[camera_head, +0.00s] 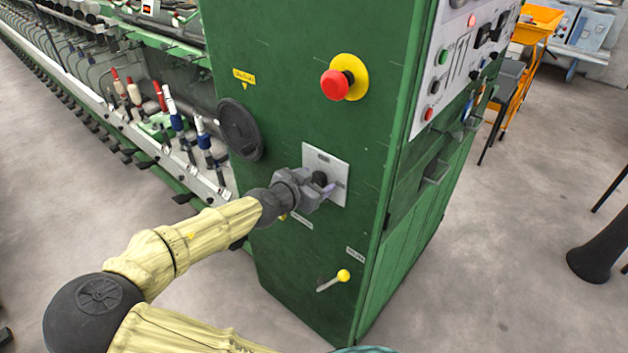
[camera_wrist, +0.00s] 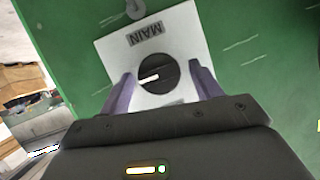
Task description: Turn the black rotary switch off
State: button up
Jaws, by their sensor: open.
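The black rotary switch (camera_wrist: 156,75) is a round knob with a white pointer line, on a pale plate (camera_wrist: 183,22) marked MAIN. In the wrist view the plate looks upside down and tilted. In the head view the plate (camera_head: 341,170) sits on the green cabinet's front, and the knob (camera_head: 320,178) is partly hidden by my gripper. My gripper (camera_wrist: 158,88) is open, with one finger on each side of the knob. Gaps show between the fingers and the knob in the wrist view, and I cannot tell the remaining depth.
A red emergency button (camera_head: 336,85) on a yellow base is above the plate. A yellow-tipped lever (camera_head: 342,276) is below it, and a round black disc (camera_head: 239,129) is to the left. A control panel (camera_head: 464,60) is on the cabinet's right side.

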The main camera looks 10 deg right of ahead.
jog(key=c, duration=1)
jog(key=shift+o, duration=0.2)
jog(key=shift+r+p, duration=0.1)
jog(key=shift+p, duration=0.25)
jog(key=n+p, duration=0.1)
jog(key=n+g+h+p, duration=0.1)
jog(key=shift+w+a+r+n+g, duration=0.1)
jog(key=shift+w+a+n+g, duration=0.1)
jog(key=shift+n+g, duration=0.1)
jog(key=shift+w+a+f+n+g+h, duration=0.15)
jog(key=shift+n+g+h, duration=0.6)
jog(key=shift+n, duration=0.9)
jog(key=shift+w+f+n+g+h, duration=0.15)
jog(key=shift+n+g+h, duration=0.3)
jog(key=shift+n+h, duration=0.9)
jog(key=shift+w+a+f+n+g+h, duration=0.1)
jog(key=shift+f+n+g+h, duration=0.3)
jog(key=shift+n, duration=1.6)
jog(key=shift+s+r, duration=0.1)
jog(key=shift+r, duration=0.05)
jog(key=o, duration=1)
jog(key=shift+c, duration=0.2)
